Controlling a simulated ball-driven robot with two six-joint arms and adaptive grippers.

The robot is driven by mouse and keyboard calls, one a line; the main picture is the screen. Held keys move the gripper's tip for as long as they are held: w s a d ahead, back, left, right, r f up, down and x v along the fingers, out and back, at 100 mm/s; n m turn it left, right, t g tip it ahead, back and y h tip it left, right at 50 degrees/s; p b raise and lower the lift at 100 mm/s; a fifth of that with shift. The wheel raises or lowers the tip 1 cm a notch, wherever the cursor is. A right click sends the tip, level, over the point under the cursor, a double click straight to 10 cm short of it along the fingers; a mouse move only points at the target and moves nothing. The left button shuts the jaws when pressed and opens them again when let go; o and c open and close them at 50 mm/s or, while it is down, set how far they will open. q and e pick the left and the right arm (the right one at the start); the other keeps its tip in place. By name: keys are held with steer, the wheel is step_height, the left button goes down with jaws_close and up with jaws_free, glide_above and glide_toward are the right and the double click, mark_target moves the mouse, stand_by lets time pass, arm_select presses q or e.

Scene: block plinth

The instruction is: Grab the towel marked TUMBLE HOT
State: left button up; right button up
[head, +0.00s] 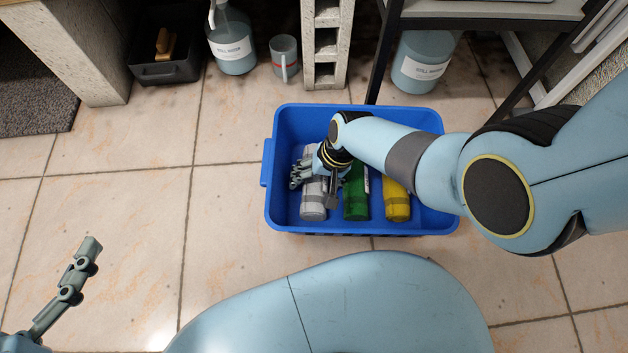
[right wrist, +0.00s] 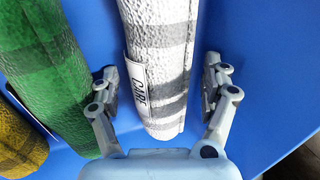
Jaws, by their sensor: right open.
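Three rolled, checked towels lie side by side in a blue crate (head: 277,213): a white-grey towel (head: 313,203), a green towel (head: 355,200) and a yellow towel (head: 397,203). My right gripper (head: 316,184) is over the white-grey towel. In the right wrist view its open fingers stand on either side of that towel (right wrist: 158,35), with gaps. A white label (right wrist: 137,82) on it seems to read "CARE"; I see no TUMBLE HOT wording on any towel. One finger of my left gripper (head: 78,268) shows at lower left, away from the crate.
The crate walls surround the towels. The tiled floor left of the crate is clear.

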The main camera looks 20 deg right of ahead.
steer(key=shift+c, duration=0.4)
steer(key=c, duration=1.4)
steer(key=shift+r, duration=0.1)
